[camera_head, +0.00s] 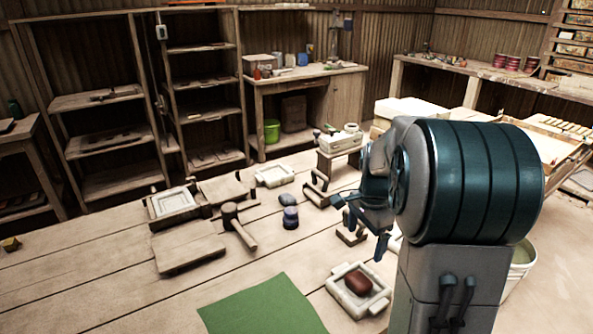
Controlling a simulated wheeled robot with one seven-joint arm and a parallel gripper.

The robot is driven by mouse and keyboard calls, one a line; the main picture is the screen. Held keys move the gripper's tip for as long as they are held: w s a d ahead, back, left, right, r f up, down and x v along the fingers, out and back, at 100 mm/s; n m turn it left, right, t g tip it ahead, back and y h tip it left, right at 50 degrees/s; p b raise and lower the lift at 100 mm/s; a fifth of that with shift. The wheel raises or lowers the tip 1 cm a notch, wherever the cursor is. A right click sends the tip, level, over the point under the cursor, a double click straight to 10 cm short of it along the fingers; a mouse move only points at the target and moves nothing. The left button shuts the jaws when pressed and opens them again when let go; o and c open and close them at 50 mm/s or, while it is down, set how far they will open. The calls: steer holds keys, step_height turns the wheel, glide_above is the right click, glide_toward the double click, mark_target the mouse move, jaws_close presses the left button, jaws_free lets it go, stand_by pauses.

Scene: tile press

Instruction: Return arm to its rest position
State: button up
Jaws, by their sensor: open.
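My arm (470,180) stands at the right of the head view, folded up with its large dark teal joint nearest the camera. My gripper (362,225) points down and left above the table, its fingers apart and nothing seen between them. Below it, a pale tray-like mould (374,304) with handles holds a reddish-brown lump (358,283). The gripper is apart from both, and part of the wrist is hidden behind the big joint.
A green mat (262,308) lies at the table's front edge. A mallet (240,228), a wooden board (188,247), a framed mould (173,203) and a dark round object (290,217) lie left of the gripper. The plank table's left side (80,265) is mostly clear.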

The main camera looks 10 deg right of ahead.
steer(key=s+a+r+n+t+p, duration=0.1)
steer(key=s+a+r+n+p, duration=0.2)
steer(key=s+a+n, duration=0.4)
steer(key=s+a+r+n+t+p, duration=0.1)
steer(key=s+a+r+n+p, duration=0.2)
steer(key=s+a+r+n, duration=0.3)
steer(key=s+a+n, duration=0.1)
steer(key=s+n, duration=0.1)
steer(key=s, duration=0.3)
steer(key=shift+s+d+r, duration=0.1)
steer(key=shift+d, duration=0.1)
